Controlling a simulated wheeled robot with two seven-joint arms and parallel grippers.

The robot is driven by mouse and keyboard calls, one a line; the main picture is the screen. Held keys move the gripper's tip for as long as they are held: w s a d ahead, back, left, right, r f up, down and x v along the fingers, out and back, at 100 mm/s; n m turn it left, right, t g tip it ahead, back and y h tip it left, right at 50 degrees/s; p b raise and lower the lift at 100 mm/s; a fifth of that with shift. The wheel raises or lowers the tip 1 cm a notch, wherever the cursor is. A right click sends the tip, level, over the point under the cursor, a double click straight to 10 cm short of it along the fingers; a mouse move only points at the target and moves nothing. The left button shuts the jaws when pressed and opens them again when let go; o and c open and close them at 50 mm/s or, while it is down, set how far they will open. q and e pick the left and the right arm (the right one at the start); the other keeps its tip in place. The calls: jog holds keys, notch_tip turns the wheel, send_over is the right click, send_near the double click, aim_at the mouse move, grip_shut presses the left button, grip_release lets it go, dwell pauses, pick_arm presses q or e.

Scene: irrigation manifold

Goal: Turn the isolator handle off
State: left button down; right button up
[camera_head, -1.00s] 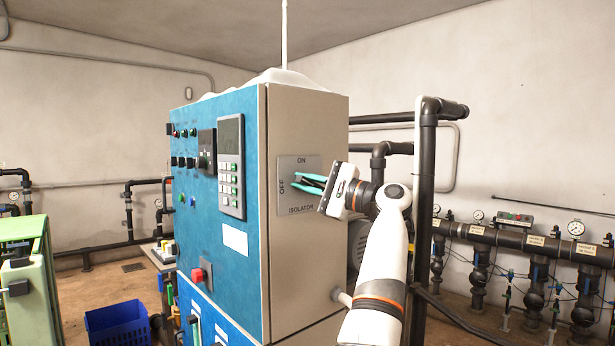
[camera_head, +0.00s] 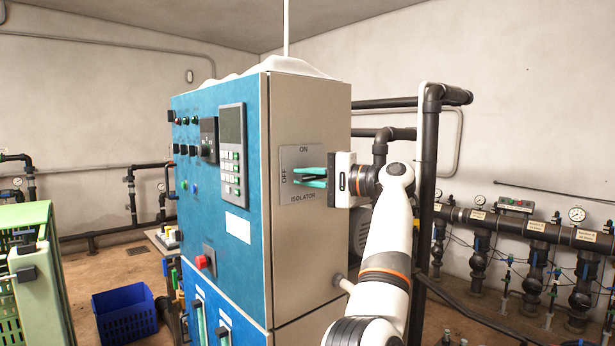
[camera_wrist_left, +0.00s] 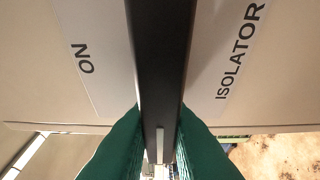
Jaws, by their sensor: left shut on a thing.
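The isolator plate (camera_head: 299,157) is grey, on the cabinet's side wall, with ON at its top, OFF at its left and ISOLATOR below. My left gripper (camera_head: 311,178) is at the plate, its teal fingers level and pointing left. It is shut on the black isolator handle (camera_wrist_left: 160,60), which runs as a bar between the green fingers in the left wrist view. The handle lies about level, across the plate between ON and ISOLATOR, in line with OFF. In the head view the fingers hide most of it. My right gripper is out of view.
The blue-fronted control cabinet (camera_head: 240,262) carries buttons, a keypad and a red knob (camera_head: 203,262). A black upright pipe (camera_head: 428,170) stands close behind my left arm. A blue crate (camera_head: 125,314) and a green crate (camera_head: 30,270) are at the left. Manifold pipes (camera_head: 540,232) line the right wall.

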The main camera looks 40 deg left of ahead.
pick_arm(q)
jog(key=shift+f, duration=0.1)
jog(key=c, duration=1.4)
grip_release()
jog(key=shift+w+d, duration=0.2)
jog(key=shift+d, duration=0.3)
jog(key=b+v, duration=0.1)
jog(key=v, duration=1)
